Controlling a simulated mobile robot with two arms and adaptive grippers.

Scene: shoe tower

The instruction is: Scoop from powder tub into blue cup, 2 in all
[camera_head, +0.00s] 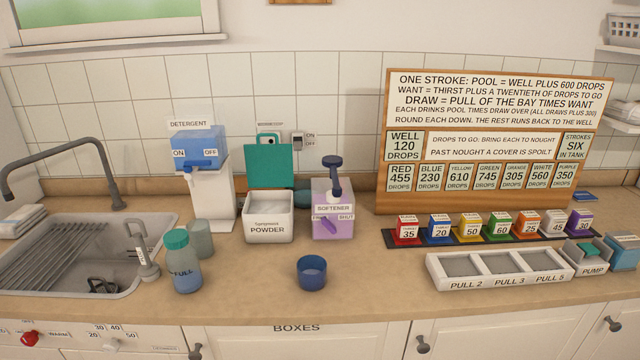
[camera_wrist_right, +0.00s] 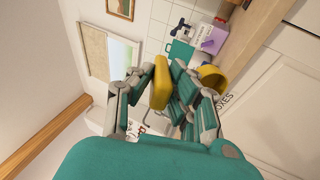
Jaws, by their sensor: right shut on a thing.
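The powder tub (camera_head: 269,226) is a white box labelled POWDER, with its teal lid raised and pale powder inside. The blue cup (camera_head: 311,277) stands upright on the counter, in front and to the right of the tub. I cannot make out any contents in it. In the right wrist view, my right gripper (camera_wrist_right: 163,82) is shut on a yellow scoop (camera_wrist_right: 213,79), whose yellow handle runs between the fingers. Whether the scoop holds powder is hidden. The scoop is absent from the head view, so it is away from the tub and cup. My left gripper is in neither view.
A sink (camera_head: 75,255) is left; a white tray (camera_head: 497,284) is right. Counter around the blue cup is clear.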

